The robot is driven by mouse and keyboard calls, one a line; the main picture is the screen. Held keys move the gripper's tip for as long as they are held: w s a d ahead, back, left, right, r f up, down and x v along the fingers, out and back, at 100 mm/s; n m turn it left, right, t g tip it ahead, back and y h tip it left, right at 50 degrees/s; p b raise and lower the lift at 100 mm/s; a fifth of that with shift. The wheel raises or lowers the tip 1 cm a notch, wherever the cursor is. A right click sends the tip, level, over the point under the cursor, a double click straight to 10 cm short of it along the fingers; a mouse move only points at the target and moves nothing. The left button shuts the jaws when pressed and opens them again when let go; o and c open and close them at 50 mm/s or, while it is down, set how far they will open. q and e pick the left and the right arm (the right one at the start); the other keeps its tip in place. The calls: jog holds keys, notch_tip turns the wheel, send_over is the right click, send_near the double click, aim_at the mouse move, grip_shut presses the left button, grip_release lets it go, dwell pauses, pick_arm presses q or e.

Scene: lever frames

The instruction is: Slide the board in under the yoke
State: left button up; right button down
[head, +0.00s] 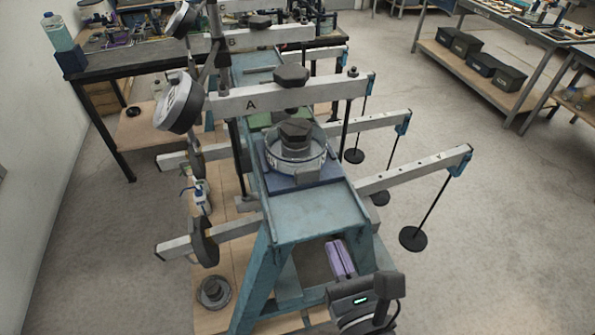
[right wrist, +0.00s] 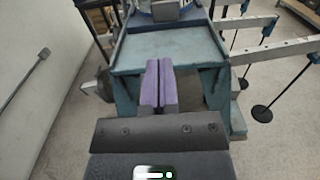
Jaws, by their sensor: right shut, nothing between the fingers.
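A dark blue board (head: 272,179) lies on the teal bench top. It carries a round clear-walled cell (head: 318,160) with a dark hexagonal cap, and a small grey block shows at its front edge. The yoke is a pale crossbeam (head: 215,105) marked A, on dark upright rods, behind and above the cell. My right gripper (head: 335,242) has purple fingers, shut and empty, low in front of the bench's front edge, apart from the board. In the right wrist view the fingers (right wrist: 159,64) point toward the bench, with the board's front (right wrist: 195,15) beyond. My left gripper is not in view.
Dial gauges (head: 182,102) hang left of the yoke. Lever arms (head: 425,168) with hanging weights (head: 413,239) stick out to the right. Another yoke (head: 290,36) stands behind. The bench top (head: 315,218) is bare in front of the board.

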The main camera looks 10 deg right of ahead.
aim_at(309, 172)
jog(key=w, duration=0.2)
jog(key=w+p, duration=0.1)
jog(key=w, duration=0.1)
jog(key=shift+d+r, duration=0.2)
jog(key=shift+d, duration=0.2)
jog(key=w, duration=0.3)
jog(key=w+p, duration=0.1)
jog(key=w, duration=0.5)
jog(key=shift+w+a+f+p, duration=0.1)
jog(key=shift+a+f+p, duration=0.1)
jog(key=shift+a+p, duration=0.15)
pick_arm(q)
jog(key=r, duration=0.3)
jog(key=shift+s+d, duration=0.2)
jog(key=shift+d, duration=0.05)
pick_arm(e)
jog(key=shift+w, duration=0.3)
jog(key=shift+w, duration=1.55)
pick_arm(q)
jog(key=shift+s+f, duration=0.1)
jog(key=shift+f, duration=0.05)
pick_arm(e)
jog(key=shift+r, duration=0.1)
